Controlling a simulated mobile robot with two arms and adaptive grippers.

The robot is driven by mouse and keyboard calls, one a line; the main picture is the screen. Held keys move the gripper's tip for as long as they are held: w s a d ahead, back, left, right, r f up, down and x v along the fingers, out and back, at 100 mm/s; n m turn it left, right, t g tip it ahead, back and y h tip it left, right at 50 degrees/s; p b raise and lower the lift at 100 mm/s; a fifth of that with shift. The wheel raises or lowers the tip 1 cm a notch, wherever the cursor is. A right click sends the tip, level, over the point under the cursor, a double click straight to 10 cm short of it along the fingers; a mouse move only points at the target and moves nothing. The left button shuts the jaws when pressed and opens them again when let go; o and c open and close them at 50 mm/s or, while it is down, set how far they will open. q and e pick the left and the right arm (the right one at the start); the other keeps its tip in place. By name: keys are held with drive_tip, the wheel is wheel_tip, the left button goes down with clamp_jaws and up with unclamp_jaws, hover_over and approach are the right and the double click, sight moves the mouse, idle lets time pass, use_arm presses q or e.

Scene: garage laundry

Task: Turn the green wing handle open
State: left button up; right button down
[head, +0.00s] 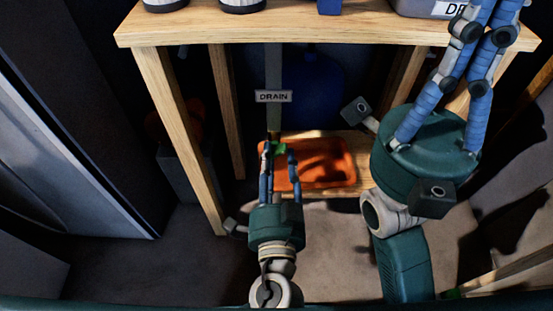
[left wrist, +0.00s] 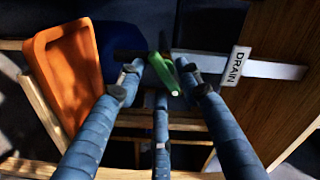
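The green wing handle (head: 280,147) sits below the DRAIN sign (head: 273,96), at the foot of a grey vertical pipe (head: 274,60). In the left wrist view the handle (left wrist: 163,74) lies slanted between my fingertips. My left gripper (head: 280,150) reaches under the wooden table with its blue fingers spread around the handle. A gap shows on the left side; the right fingertip is close to the handle, and I cannot tell if it touches. My right gripper (head: 490,40) is raised at the right. Its fingers point up past the picture's edge, so its tips are hidden.
An orange tray (head: 335,180) lies on a low shelf behind my left gripper. A blue drum (head: 318,90) stands behind the pipe. The tabletop (head: 300,22) and its legs (head: 175,130) frame the space above and left. The floor in front is clear.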

use_arm(q)
drive_tip(key=s, duration=1.2)
